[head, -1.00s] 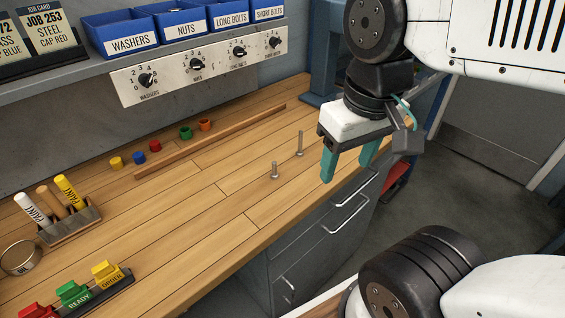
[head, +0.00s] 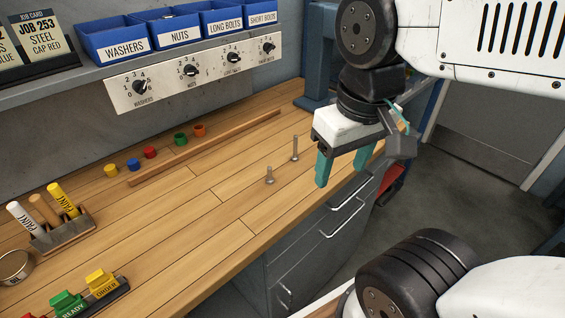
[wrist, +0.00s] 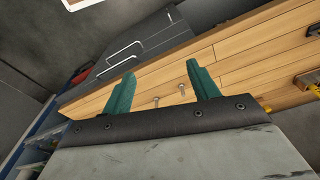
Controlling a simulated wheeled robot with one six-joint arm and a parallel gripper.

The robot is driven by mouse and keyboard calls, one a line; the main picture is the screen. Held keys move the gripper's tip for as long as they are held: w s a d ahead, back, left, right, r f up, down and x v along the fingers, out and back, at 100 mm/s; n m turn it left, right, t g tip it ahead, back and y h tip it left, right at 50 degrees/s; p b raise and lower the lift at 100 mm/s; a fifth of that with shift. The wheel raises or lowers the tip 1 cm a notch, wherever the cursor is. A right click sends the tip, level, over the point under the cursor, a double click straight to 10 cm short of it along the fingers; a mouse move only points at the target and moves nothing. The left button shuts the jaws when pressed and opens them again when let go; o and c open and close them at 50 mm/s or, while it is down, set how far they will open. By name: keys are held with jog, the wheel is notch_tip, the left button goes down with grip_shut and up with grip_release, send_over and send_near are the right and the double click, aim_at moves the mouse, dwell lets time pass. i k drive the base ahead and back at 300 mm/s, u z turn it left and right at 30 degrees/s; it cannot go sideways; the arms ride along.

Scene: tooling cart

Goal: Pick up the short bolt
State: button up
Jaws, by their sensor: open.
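The short bolt (head: 269,175) stands upright on its head on the wooden bench top, near the front edge. A longer bolt (head: 295,148) stands upright behind it and to its right. My gripper (head: 342,172) is open and empty, with teal fingers, to the right of both bolts in the head view, apart from them. In the wrist view my gripper (wrist: 160,85) shows its two fingers spread wide. Two small bolts show between the fingers there, one at left (wrist: 156,101) and one at right (wrist: 181,89); which is the short one is hard to tell.
A wooden strip (head: 205,150) lies behind the bolts, with several coloured caps beyond it. A paint marker holder (head: 62,234) and coloured tags (head: 100,283) stand at left. Blue bins (head: 172,33) sit on the shelf above. The bench around the bolts is clear.

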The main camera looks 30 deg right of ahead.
aim_at(270, 179)
jog(key=z, duration=1.65)
jog(key=k, duration=1.05)
jog(key=u, duration=1.9)
jog(key=i, duration=0.5)
jog(key=u, duration=0.1)
